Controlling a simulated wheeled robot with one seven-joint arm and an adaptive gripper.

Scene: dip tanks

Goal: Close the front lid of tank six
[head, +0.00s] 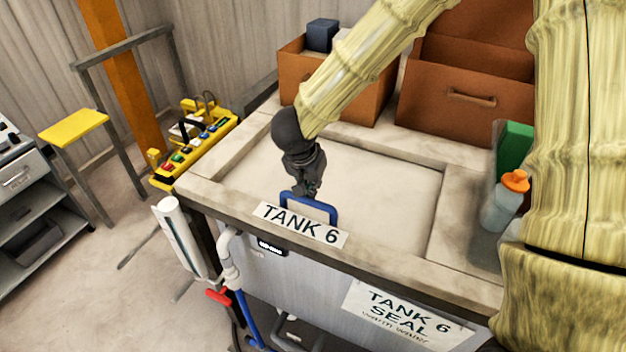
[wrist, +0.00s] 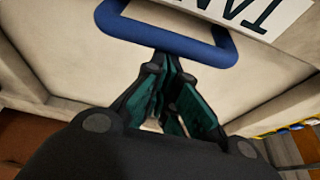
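Tank six (head: 290,285) has a grey front with TANK 6 labels and a worn pale rim. A pale flat panel (head: 385,185), which looks like its lid, lies across the opening inside the rim. I cannot tell if it is fully seated. A blue loop handle (head: 322,208) stands at the panel's front edge, behind the TANK 6 label (head: 300,224). It also shows in the wrist view (wrist: 165,40). My gripper (head: 308,192) points down at the handle. Its fingers (wrist: 168,70) are together, tips beside the handle's bar, with nothing visibly held between them. Contact is unclear.
Brown boxes (head: 465,105) stand on the tank's back rim. An orange-capped bottle (head: 505,200) and a green item (head: 512,150) stand at right. A yellow control box (head: 195,145) is at the left corner. Open floor (head: 90,290) lies left.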

